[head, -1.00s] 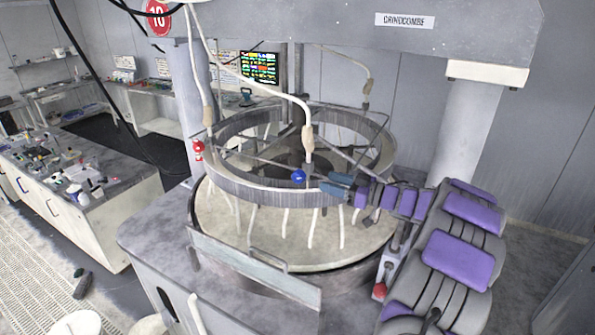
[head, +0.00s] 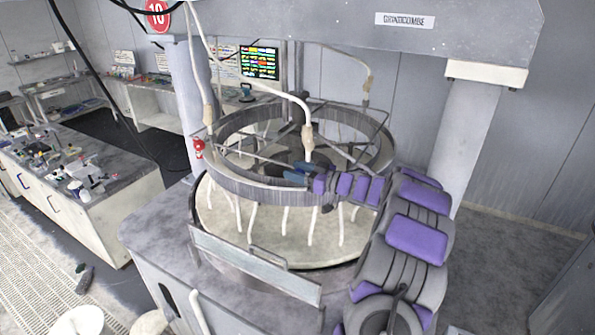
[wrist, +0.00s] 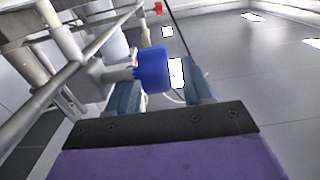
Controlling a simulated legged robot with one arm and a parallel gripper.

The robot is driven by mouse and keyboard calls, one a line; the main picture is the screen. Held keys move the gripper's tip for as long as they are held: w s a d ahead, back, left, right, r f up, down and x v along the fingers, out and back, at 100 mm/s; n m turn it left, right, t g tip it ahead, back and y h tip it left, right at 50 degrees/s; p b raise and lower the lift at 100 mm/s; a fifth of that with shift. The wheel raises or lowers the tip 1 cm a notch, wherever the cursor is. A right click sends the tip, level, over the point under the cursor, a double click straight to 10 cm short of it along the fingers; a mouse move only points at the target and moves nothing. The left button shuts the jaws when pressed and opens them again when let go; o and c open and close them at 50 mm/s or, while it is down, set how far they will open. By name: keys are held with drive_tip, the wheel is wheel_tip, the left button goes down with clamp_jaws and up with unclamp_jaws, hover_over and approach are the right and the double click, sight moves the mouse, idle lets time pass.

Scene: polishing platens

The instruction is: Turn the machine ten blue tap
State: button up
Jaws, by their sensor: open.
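In the head view my gripper (head: 297,172) is at the front of the raised ring (head: 265,190) and hides the tap. The machine bears a red sign with 10 (head: 158,14).
A red tap (head: 198,148) is on the ring's left side. White hoses hang from the overhead beam (head: 330,30) to the ring. A round platen (head: 270,240) lies below it, with a clear guard (head: 250,265) in front. A cluttered bench (head: 110,185) stands left.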

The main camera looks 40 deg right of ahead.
drive_tip(key=shift+d, duration=0.1)
drive_tip(key=shift+d, duration=0.15)
drive_tip(key=shift+c, duration=1.4)
clamp_jaws()
drive_tip(key=shift+s, duration=0.1)
drive_tip(key=shift+t, duration=0.4)
drive_tip(key=shift+o, duration=0.3)
unclamp_jaws()
drive_tip(key=shift+o, duration=1.1)
